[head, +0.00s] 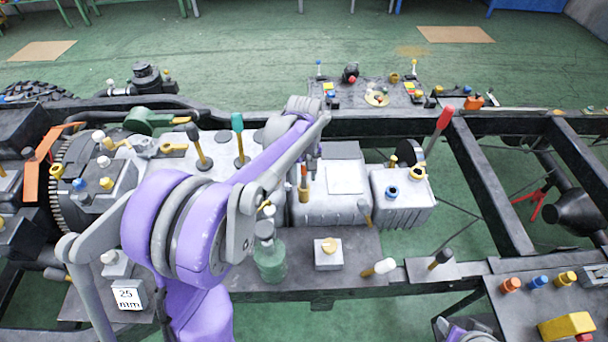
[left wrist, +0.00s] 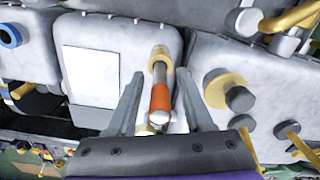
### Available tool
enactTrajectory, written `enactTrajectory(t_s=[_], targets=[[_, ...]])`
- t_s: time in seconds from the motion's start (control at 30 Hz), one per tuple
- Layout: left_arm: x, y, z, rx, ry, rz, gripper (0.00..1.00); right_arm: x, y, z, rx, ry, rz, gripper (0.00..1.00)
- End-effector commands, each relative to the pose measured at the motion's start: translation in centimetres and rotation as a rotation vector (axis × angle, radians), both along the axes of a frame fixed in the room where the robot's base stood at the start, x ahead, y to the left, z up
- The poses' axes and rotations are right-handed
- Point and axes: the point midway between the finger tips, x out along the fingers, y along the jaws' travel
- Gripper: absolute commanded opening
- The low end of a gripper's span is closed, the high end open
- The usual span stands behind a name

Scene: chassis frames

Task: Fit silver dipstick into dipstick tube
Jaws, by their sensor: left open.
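A slim stick with an orange grip and a pale end (left wrist: 160,97) stands between my left gripper's fingers in the left wrist view. Its silver shaft meets a tan collar (left wrist: 158,54) on the grey casing; I cannot tell how deep it sits. The same orange-gripped stick (head: 304,172) shows upright in the head view, just below the left gripper (head: 312,152). The left gripper (left wrist: 160,78) is open, one finger on each side of the stick, with no clear contact. I cannot tell for certain which piece is the silver dipstick.
Black-handled (head: 199,148) and green-handled (head: 238,138) sticks stand left of the gripper. A red-handled lever (head: 438,133) rises at the right. A green bottle (head: 270,260) and a small block with a yellow knob (head: 328,254) stand in front. A yellow-ringed cap (left wrist: 218,88) is beside the right finger.

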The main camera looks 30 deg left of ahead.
Motion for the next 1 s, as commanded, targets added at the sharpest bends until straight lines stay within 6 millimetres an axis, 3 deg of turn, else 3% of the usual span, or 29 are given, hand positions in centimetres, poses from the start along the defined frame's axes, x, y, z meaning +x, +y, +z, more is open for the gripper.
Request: enactTrajectory(t_s=[0.27, 0.7, 0.9, 1.0], targets=[[0.0, 0.0, 1.9, 0.0, 0.0, 0.0, 0.51, 0.2, 0.0, 0.5, 0.0, -0.003, 0.0, 0.5], [0.0, 0.0, 10.6, 0.0, 0.0, 0.0, 0.51, 0.5, 0.0, 1.2, 0.0, -0.009, 0.0, 0.5], [-0.2, -0.2, 12.3, 0.001, -0.005, -0.008, 0.51, 0.5, 0.0, 1.3, 0.0, -0.01, 0.0, 0.5], [-1.4, -1.1, 12.4, 0.006, -0.031, -0.055, 0.51, 0.5, 0.0, 1.3, 0.0, -0.01, 0.0, 0.5]])
